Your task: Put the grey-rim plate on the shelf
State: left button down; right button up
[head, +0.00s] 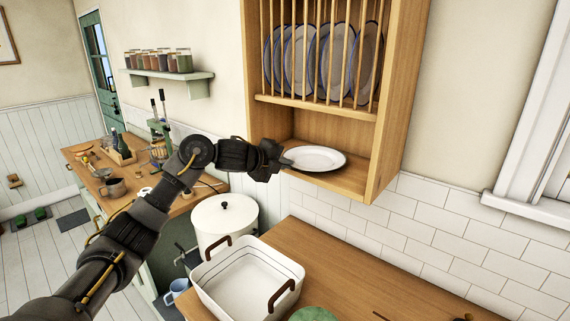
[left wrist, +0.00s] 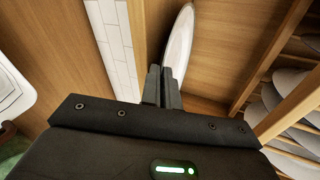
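The plate (head: 316,158), white with a thin darker rim, lies about level in the lower open shelf (head: 352,184) of the wooden wall rack. I cannot tell whether it touches the shelf board. My left gripper (head: 284,161) reaches in from the left and is shut on the plate's near-left edge. In the left wrist view the two fingers (left wrist: 163,88) are close together with the plate (left wrist: 180,45) seen nearly edge-on beyond them. My right gripper is not in view.
Several blue-rimmed plates (head: 325,58) stand behind dowels in the upper rack. The rack's right side wall (head: 396,95) bounds the shelf. Below are a white basin (head: 250,284) with brown handles, a lidded white pot (head: 224,217) and the wooden counter (head: 345,268).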

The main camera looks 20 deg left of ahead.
pick_arm(q)
jog(key=shift+f, duration=0.15)
jog(key=c, duration=1.6)
grip_release()
jog(key=shift+s, duration=0.1)
jog(key=shift+b+v, duration=2)
jog(key=shift+v, duration=3.4)
